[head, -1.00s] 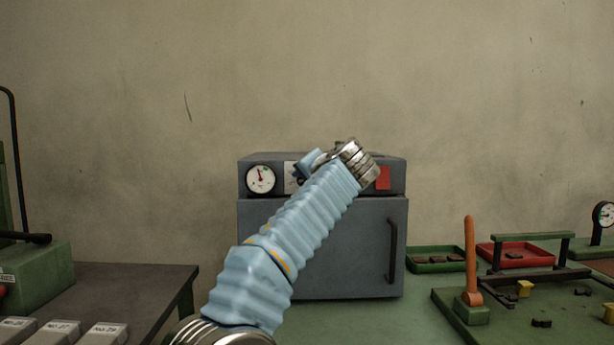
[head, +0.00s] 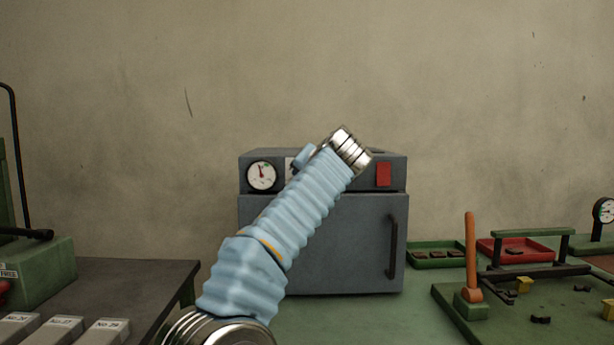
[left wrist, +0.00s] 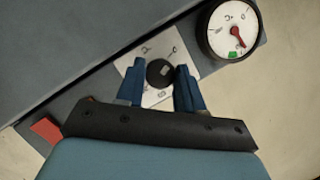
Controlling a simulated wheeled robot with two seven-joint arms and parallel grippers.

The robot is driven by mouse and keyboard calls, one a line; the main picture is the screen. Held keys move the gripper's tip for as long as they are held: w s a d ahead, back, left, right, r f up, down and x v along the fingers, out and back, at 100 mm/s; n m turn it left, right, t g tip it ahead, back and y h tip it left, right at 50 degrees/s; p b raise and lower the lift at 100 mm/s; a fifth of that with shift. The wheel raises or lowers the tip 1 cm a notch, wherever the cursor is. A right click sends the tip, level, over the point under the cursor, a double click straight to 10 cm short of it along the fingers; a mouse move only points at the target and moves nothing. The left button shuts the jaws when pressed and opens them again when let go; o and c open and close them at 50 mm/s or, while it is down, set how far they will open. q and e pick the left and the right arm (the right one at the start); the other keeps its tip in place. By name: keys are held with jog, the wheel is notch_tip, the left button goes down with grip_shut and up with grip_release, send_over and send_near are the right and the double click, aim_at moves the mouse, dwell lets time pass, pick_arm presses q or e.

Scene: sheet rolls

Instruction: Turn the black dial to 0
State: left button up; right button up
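The black dial (left wrist: 159,73) sits on a white plate (left wrist: 155,49) with marks around it, on the grey oven's front panel. A pale mark shows on the dial face; I cannot tell exactly which number it points at. My left gripper (left wrist: 160,67) has one blue finger on each side of the dial, with the fingers apart and little room beside it; firm contact is not visible. In the head view my left arm hides the dial and most of the gripper, and part of the white plate (head: 290,168) shows. My right gripper is not in view.
The grey oven (head: 340,240) has a round gauge (head: 262,176) left of the plate and a red square (head: 384,175) at right. A handled fixture (head: 471,262), a green tray (head: 436,264) and a red tray (head: 490,246) stand at right on the bench.

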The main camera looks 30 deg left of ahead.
pick_arm(q)
jog(key=o, duration=0.4)
jog(key=b+v, duration=0.2)
jog(key=v, duration=1.1)
jog(key=shift+s+d+r, duration=0.15)
jog(key=shift+s+d, duration=0.1)
jog(key=shift+d, duration=0.05)
